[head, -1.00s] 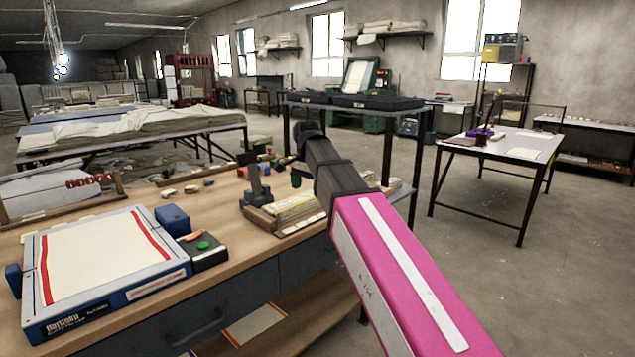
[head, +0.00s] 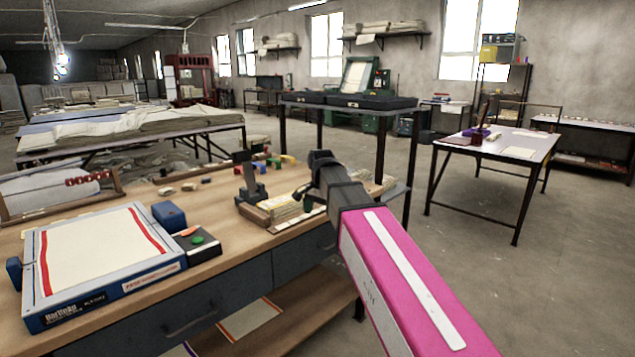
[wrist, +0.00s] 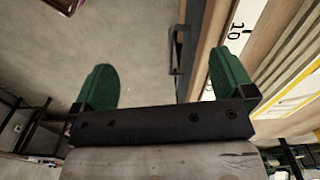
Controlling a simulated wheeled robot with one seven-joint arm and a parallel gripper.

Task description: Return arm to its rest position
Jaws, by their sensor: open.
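My arm (head: 400,270), pink with a white stripe, reaches in from the lower right of the head view. Its dark far end (head: 345,190) is by the right end of the wooden bench (head: 225,262). In the wrist view my gripper (wrist: 162,72) has two green fingers spread wide apart, with nothing between them. Behind the fingers show grey floor and, to the right, the bench's edge with a drawer handle (wrist: 178,62). The fingers are hard to make out in the head view.
A blue-framed board (head: 100,298) with a cream sheet and red stripes lies on the bench at left. A stack of pale pieces (head: 290,210) and small coloured blocks (head: 270,165) lie near my arm. A dark table (head: 350,102) stands behind; open floor (head: 480,280) is at right.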

